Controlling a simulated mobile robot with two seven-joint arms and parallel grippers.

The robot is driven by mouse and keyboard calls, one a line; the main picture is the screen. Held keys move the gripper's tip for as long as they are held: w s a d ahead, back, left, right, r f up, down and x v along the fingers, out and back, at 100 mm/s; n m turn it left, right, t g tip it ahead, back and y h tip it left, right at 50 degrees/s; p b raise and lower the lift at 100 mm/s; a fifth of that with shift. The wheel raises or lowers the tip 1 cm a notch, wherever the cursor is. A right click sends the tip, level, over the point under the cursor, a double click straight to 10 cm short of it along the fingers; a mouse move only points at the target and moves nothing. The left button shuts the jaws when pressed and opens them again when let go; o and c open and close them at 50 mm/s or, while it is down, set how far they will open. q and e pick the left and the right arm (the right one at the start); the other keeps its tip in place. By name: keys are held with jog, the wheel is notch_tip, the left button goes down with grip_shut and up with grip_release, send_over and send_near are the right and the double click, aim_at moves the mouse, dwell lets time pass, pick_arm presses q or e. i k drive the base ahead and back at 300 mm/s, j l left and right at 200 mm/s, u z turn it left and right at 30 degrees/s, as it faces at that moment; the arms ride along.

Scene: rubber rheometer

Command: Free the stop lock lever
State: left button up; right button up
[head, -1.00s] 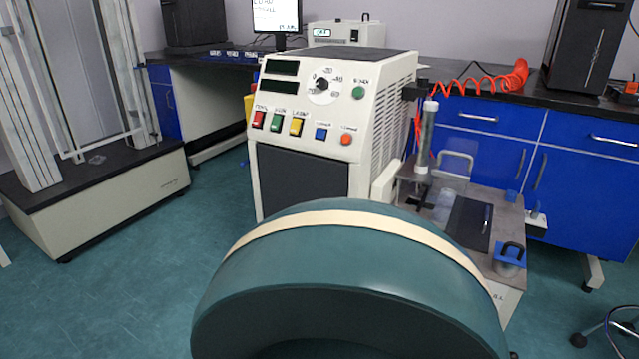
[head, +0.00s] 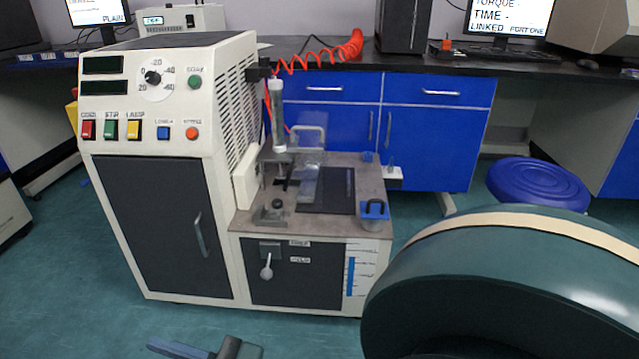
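A small pale lever with a rounded end (head: 267,268) hangs down from a dark block on the lower front panel of the rheometer (head: 165,110); it looks like the stop lock lever. Two small labels sit to the right of its block. What seems to be my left gripper (head: 205,348) shows at the bottom edge, below and left of the lever and apart from it. It is largely cut off, so its opening cannot be judged. My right gripper is not in view; a large teal link of mine fills the lower right.
The rheometer's side table (head: 330,225) holds a vertical cylinder (head: 277,115), a clear guard and a blue-handled block (head: 374,212). A blue stool (head: 538,184) stands at right. Blue cabinets (head: 430,145) line the back. Floor left of the rheometer is clear.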

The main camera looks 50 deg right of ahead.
aim_at(266, 274)
jog(key=z, duration=1.25)
jog(key=l+u, duration=0.2)
jog(key=l, duration=0.25)
jog(key=i+j+u, duration=0.1)
jog(key=i+u, duration=0.2)
jog(key=i, duration=0.45)
